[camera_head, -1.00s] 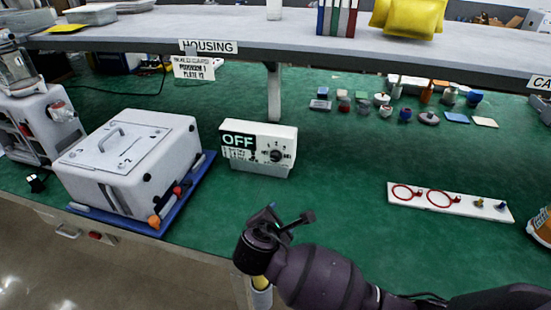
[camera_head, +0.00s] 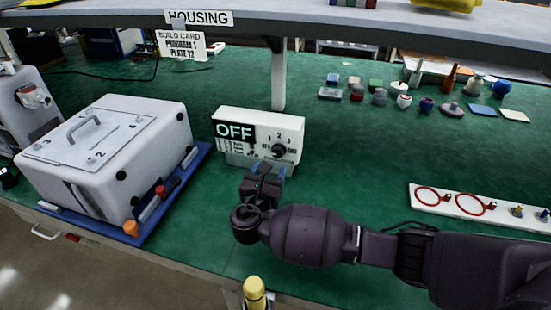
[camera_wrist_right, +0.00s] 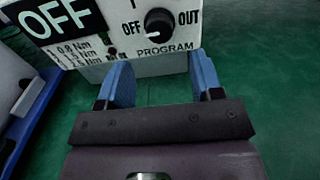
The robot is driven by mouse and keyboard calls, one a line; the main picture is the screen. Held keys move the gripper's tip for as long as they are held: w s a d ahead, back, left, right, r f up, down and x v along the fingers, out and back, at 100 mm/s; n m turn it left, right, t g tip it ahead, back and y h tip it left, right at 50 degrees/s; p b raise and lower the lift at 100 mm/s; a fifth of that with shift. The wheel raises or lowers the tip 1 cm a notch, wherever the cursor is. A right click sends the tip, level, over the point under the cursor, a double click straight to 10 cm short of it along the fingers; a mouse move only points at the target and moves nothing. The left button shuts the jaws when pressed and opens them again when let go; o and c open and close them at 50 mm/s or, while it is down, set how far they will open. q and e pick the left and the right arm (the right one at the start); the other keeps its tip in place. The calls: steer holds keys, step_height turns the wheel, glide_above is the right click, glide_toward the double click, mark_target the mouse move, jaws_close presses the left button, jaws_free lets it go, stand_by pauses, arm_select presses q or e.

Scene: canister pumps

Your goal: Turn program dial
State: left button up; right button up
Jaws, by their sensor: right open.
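The program dial (camera_head: 279,150) is a round black knob on the front of a white control box (camera_head: 290,125). The box's display reads OFF. In the right wrist view the dial (camera_wrist_right: 159,21) sits above the word PROGRAM, with OFF to its left and OUT to its right. My right gripper (camera_head: 268,170) is just in front of the box. Its blue fingers are apart and empty, below the dial and not around it, as the right wrist view (camera_wrist_right: 163,82) also shows. I do not see my left gripper.
A white lidded housing (camera_head: 110,150) stands on a blue mat (camera_head: 205,150) to the left. A build card (camera_head: 182,46) reads PROGRAM 1, PLATE 12. A white strip with red rings (camera_head: 450,215) lies at the right. Small parts stand behind on the green table.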

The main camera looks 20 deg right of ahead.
mark_target(277, 156)
steer(key=b+x, duration=0.1)
steer(key=x, duration=0.4)
steer(key=shift+d+f, duration=0.1)
steer(key=shift+f, duration=0.1)
arm_select(q)
steer(key=shift+w+d+f, duration=0.15)
steer(key=shift+w, duration=0.5)
arm_select(e)
steer(key=shift+w+d+r, duration=0.1)
steer(key=shift+w+d, duration=0.25)
steer(key=shift+w, duration=0.25)
arm_select(q)
steer(key=shift+s, duration=0.1)
arm_select(e)
steer(key=c, duration=0.9)
arm_select(q)
steer(key=shift+s+f, duration=0.25)
steer(key=shift+s, duration=0.15)
